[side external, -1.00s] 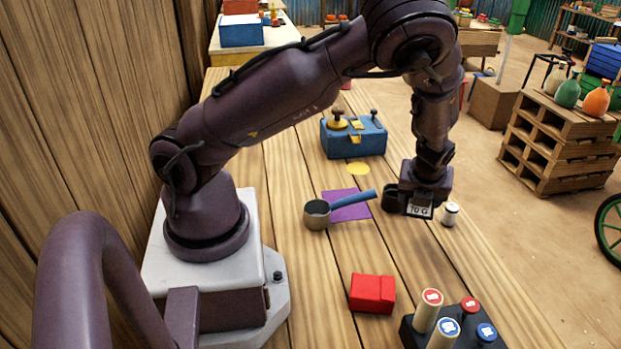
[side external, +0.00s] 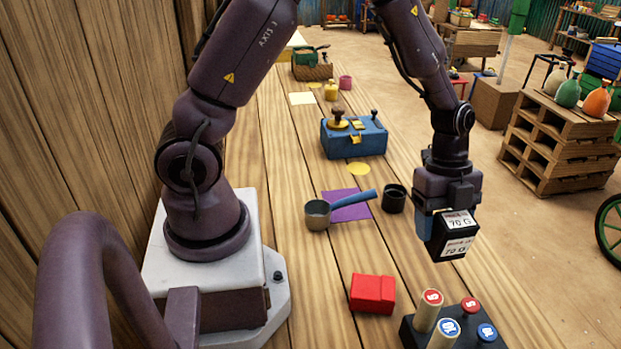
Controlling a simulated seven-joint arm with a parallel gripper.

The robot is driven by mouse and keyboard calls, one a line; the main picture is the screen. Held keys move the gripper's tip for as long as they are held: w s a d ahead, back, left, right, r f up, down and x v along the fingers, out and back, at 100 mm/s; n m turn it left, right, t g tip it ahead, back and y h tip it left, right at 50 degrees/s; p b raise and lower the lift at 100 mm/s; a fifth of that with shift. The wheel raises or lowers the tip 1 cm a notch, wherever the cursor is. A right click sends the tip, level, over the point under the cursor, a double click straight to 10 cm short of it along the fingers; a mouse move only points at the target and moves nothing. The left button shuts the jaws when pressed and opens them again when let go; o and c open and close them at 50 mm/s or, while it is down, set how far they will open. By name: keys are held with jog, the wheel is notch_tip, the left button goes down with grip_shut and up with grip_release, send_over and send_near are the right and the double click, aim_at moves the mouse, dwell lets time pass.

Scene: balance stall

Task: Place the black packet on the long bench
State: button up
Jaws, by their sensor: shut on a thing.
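The black packet (side external: 452,240) has white labels reading 70 G. My gripper (side external: 445,215) is shut on it and holds it in the air, above the right edge of the long bench. The long bench (side external: 305,260) is of pale wooden planks and runs from the front to the back. The packet hides part of the bench edge behind it. The fingertips are mostly hidden by the packet.
A red block (side external: 372,293) and a dark stand with red- and blue-topped pegs (side external: 435,325) are in front. A scoop (side external: 318,214) lies by a purple square (side external: 350,204). A black cup (side external: 394,198) and a blue box (side external: 354,138) stand farther back. Bare planks lie between the scoop and red block.

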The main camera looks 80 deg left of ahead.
jog(key=shift+s+d+h, duration=0.1)
jog(key=shift+s+h, duration=0.1)
jog(key=shift+h, duration=0.4)
jog(key=w+d+f, duration=0.1)
jog(key=w+f, duration=0.3)
jog(key=w, duration=0.5)
send_over(492, 290)
jog(key=a, duration=0.2)
jog(key=f, duration=0.5)
jog(key=shift+s+d+f, duration=0.2)
jog(key=shift+s+d, duration=0.05)
jog(key=shift+s, duration=0.05)
jog(key=shift+w+f, duration=0.2)
jog(key=shift+f, duration=0.05)
jog(key=shift+w+f, duration=0.1)
jog(key=shift+f, duration=1.5)
jog(key=o, duration=0.9)
jog(key=shift+f, duration=0.1)
jog(key=shift+o, duration=0.2)
